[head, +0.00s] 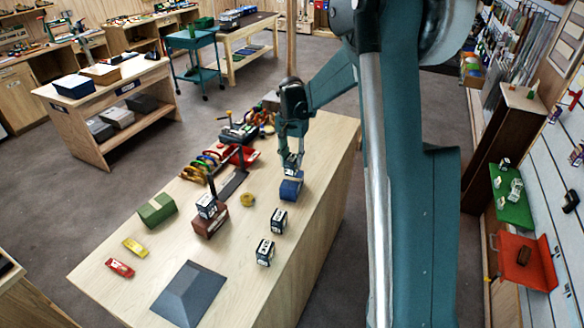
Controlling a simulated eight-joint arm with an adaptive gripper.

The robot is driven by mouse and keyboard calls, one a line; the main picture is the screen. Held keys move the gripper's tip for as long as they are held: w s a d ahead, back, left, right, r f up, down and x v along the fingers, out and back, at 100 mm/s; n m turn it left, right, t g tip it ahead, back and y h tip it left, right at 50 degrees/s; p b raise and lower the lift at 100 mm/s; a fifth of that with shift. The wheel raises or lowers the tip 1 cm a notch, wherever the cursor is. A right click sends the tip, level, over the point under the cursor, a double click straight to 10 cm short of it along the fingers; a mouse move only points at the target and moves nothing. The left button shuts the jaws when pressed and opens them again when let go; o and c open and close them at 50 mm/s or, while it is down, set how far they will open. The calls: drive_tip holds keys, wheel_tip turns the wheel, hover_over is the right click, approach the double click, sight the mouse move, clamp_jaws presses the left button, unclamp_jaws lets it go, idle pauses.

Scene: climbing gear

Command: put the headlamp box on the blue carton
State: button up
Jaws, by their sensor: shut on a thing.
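My gripper (291,155) is over the right side of the wooden table, pointing down. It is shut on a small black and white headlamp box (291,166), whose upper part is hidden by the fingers. The blue carton (290,189) stands directly below the held box, with a tan stripe across its top. The box's lower edge is at or just above the carton's top; I cannot tell if they touch. Similar black and white boxes stand on the table in front, one nearer the carton (279,219) and one farther forward (264,252).
A dark red carton (208,224) with a similar box (206,206) on top stands to the left. A green carton (157,208), a yellow roll (247,200) and a dark sloped block (188,295) are also on the table (235,265). Colourful gear on a rack (212,160) lies behind.

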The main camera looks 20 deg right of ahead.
sight(292, 167)
drive_tip(key=shift+f, duration=1.9)
drive_tip(key=shift+f, duration=0.15)
drive_tip(key=o, duration=0.9)
wheel_tip(292, 167, up, 12)
drive_tip(key=shift+r, duration=0.2)
drive_tip(key=shift+s, duration=0.1)
